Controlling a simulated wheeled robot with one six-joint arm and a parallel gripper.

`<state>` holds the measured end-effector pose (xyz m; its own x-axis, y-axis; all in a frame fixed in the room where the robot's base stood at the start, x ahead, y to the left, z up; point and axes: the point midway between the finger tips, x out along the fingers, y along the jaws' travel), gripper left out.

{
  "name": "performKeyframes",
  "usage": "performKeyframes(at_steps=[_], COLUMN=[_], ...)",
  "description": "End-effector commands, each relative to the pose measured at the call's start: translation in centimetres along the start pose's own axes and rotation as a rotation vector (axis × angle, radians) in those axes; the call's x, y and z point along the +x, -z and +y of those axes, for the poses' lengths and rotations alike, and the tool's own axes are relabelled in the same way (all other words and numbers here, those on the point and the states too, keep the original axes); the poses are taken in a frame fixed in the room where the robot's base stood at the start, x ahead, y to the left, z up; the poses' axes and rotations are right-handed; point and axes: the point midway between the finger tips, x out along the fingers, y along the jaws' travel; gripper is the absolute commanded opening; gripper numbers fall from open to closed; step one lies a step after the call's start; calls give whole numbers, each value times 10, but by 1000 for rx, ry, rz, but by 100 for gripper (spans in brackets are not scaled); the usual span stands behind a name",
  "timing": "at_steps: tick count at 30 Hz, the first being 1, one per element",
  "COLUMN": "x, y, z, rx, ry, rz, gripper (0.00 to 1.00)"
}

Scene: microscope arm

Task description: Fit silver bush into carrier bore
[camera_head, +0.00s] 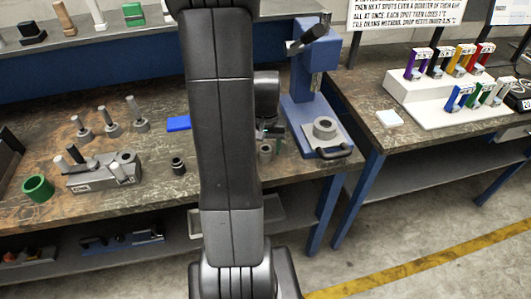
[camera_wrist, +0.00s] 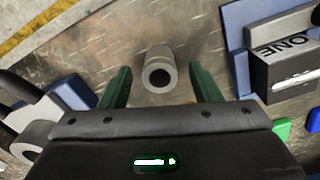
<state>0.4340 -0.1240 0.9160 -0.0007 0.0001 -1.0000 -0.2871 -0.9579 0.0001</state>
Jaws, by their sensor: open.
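A silver bush (camera_wrist: 159,70), a short grey cylinder with a dark hole, stands on the bench between my gripper's green fingers in the wrist view, with gaps on both sides. My gripper (camera_wrist: 160,80) is open and empty. In the head view the bush (camera_head: 265,154) shows just right of my arm, under the partly hidden gripper (camera_head: 268,132). A grey round piece with a bore (camera_head: 324,127) sits on the blue press base; it looks like the carrier, but I cannot be sure. It appears at the wrist view's left edge (camera_wrist: 28,142), partly hidden.
The blue press (camera_head: 313,70) stands right of my gripper, its black handle at the front. A grey block with pegs (camera_head: 103,172), a green ring (camera_head: 38,188) and a small dark cylinder (camera_head: 178,165) stand left. A labelled block (camera_wrist: 285,65) is at the wrist view's right.

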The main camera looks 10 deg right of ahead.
Motion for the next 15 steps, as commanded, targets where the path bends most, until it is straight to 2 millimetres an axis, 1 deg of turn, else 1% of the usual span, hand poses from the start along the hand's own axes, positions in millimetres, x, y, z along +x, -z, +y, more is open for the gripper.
performKeyframes(at_steps=[3, 8, 11, 15], x=[4, 4, 4, 4], y=[0, 0, 0, 0], z=[0, 0, 0, 0], rx=[0, 0, 0, 0], ry=[0, 0, 0, 0], rz=[-1, 0, 0, 0], gripper=[57, 57, 39, 12])
